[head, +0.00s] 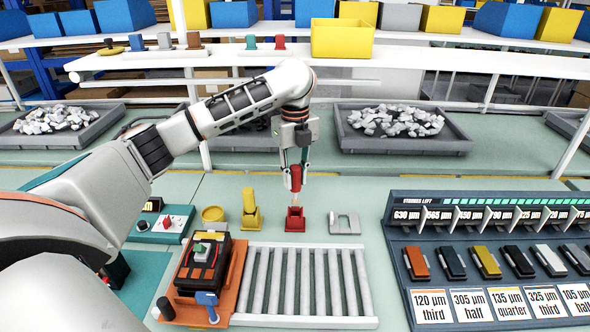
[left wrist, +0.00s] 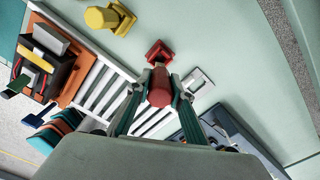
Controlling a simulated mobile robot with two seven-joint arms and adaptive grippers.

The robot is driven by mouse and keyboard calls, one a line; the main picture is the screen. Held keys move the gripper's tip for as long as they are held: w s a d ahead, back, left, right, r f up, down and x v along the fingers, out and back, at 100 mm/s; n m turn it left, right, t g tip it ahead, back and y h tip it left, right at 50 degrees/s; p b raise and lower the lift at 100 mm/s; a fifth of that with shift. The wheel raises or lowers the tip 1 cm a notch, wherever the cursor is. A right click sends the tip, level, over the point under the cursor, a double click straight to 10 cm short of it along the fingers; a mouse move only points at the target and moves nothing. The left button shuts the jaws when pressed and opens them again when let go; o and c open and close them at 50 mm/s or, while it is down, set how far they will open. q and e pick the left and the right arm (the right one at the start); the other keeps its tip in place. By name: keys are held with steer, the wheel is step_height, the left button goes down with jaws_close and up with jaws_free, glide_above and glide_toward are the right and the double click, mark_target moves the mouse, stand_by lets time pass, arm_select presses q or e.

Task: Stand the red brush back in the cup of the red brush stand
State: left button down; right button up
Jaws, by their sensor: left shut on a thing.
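The red brush (head: 296,178) is held upright between the fingers of my left gripper (head: 295,168), which is shut on it. The red brush stand (head: 295,220) is on the green table directly below, and the brush's lower end is just above or at its cup; I cannot tell if it is inside. In the left wrist view the red brush (left wrist: 159,88) is between the fingertips (left wrist: 158,98), with the red stand (left wrist: 160,52) just beyond it. My right gripper is not in view.
A yellow brush in a yellow stand (head: 250,210) is to the left, and a grey slotted bracket (head: 344,223) to the right. A roller rack (head: 305,280) lies in front. An orange tray with a black device (head: 205,265) is front left, a labelled panel (head: 490,250) at right.

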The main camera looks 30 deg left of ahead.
mark_target(295, 198)
arm_select(q)
steer(key=shift+f, duration=0.8)
steer(key=shift+f, duration=3.05)
stand_by(1.3)
steer(key=c, duration=1.7)
jaws_free()
step_height(295, 198, up, 12)
steer(key=shift+r, duration=0.1)
